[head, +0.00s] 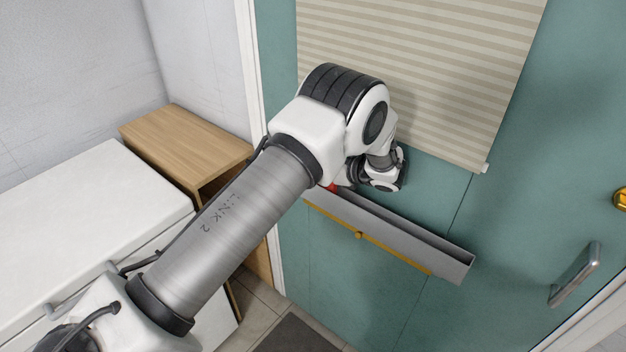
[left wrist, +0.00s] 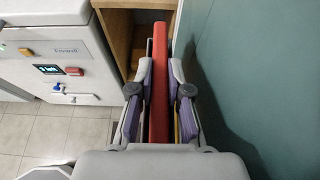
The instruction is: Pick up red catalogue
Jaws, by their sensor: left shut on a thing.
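The red catalogue (left wrist: 159,108) stands on edge between the two fingers of my left gripper (left wrist: 160,72) in the left wrist view. The fingers are closed on it from both sides. In the head view only a small red bit of the catalogue (head: 332,187) shows beside my arm, at the left end of a grey wall holder (head: 425,243). My arm hides the fingers there. I cannot tell whether the catalogue is still inside the holder. My right gripper is in neither view.
The holder is a long narrow trough on a teal door (head: 510,210), with a yellow strip below and a striped blind (head: 450,60) above. A door handle (head: 575,275) sticks out at right. A wooden cabinet (head: 185,145) and white counter (head: 90,210) stand at left.

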